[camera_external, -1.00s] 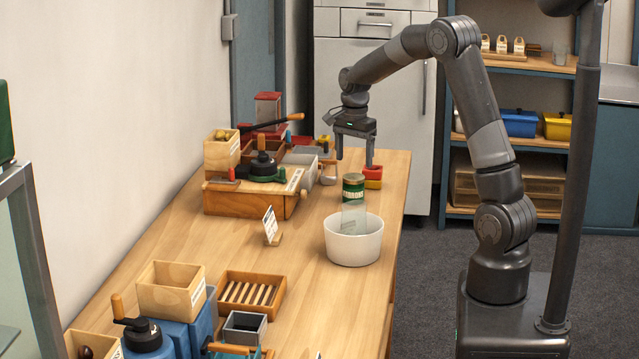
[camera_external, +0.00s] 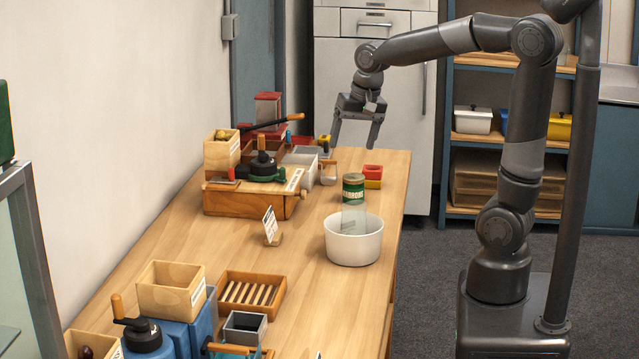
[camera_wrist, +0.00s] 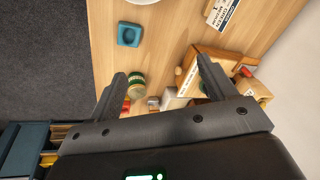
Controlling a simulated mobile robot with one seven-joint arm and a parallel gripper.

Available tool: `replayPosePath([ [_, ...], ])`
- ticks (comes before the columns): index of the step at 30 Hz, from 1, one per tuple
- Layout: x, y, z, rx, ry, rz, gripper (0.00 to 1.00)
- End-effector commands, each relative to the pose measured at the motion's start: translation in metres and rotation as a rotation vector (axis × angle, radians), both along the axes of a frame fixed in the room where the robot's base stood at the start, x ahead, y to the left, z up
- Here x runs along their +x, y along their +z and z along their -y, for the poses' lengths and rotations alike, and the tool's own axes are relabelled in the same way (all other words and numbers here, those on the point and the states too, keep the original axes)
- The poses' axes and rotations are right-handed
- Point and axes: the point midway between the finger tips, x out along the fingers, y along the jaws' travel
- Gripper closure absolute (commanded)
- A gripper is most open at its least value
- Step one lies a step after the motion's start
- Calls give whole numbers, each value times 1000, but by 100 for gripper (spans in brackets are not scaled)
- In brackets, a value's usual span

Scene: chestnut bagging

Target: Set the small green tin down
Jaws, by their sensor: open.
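The small green tin (camera_external: 353,188), with a pale band of lettering and a light lid, stands upright on the wooden table, just behind the white bowl. In the wrist view the tin (camera_wrist: 136,85) shows close to the left finger, lower down and apart from it. My gripper (camera_external: 354,146) is open and empty, raised above and behind the tin, with its fingers pointing down. Its two fingers also show spread in the wrist view (camera_wrist: 160,70). Nothing is between them at fingertip height.
The white bowl (camera_external: 353,243) has a clear upright sheet or bag at its back rim. A wooden box (camera_external: 250,200) stands left. A blue holder (camera_wrist: 129,34) shows in the wrist view.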

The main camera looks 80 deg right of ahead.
Motion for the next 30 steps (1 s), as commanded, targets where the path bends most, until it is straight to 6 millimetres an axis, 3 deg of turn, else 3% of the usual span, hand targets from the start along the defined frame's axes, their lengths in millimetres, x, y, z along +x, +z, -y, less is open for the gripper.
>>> replayPosePath([
  [1,-10,6,-21,-22,91,21,23],
  [6,-45,14,-78,-106,403,80,23],
  [13,-96,9,-133,-230,786,158,23],
  [21,-125,0,-156,-311,999,202,23],
  [30,-126,-1,-157,-315,1012,203,23],
])
